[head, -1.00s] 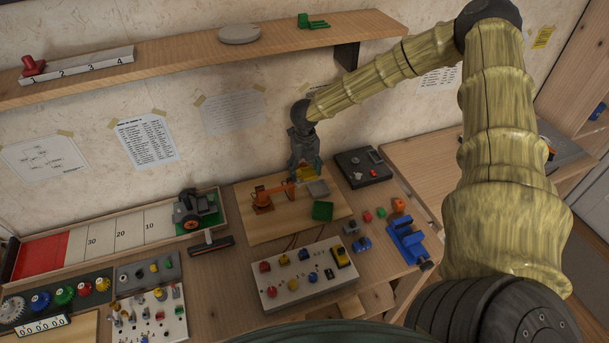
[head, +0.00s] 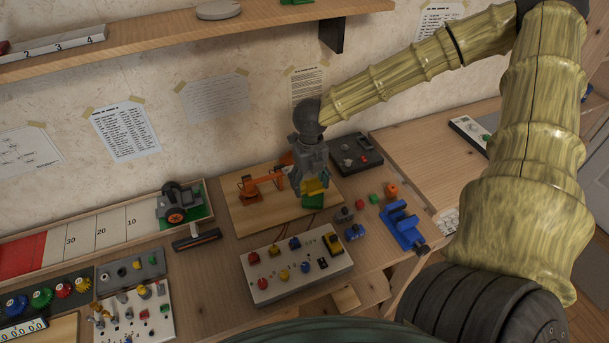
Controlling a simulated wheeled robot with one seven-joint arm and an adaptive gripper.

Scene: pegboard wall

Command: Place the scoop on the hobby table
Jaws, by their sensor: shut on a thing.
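My gripper (head: 313,178) hangs pointing down over the wooden baseboard (head: 245,219) on the hobby table (head: 212,268). It is shut on a yellow piece (head: 314,187), which I take to be the scoop; its shape is mostly hidden by the fingers. The yellow piece shows right above a green tray (head: 312,202) in the head view; I cannot tell whether they touch. An orange toy arm (head: 258,185) stands on the baseboard just left of my gripper. The grey tray seen earlier is hidden behind my gripper.
A white control panel (head: 296,270) lies in front of the baseboard. A blue vise (head: 403,226) and small coloured blocks (head: 375,198) lie to the right. A black box (head: 355,153) is behind. A dark tool (head: 197,240) lies left. Bare wood shows front left.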

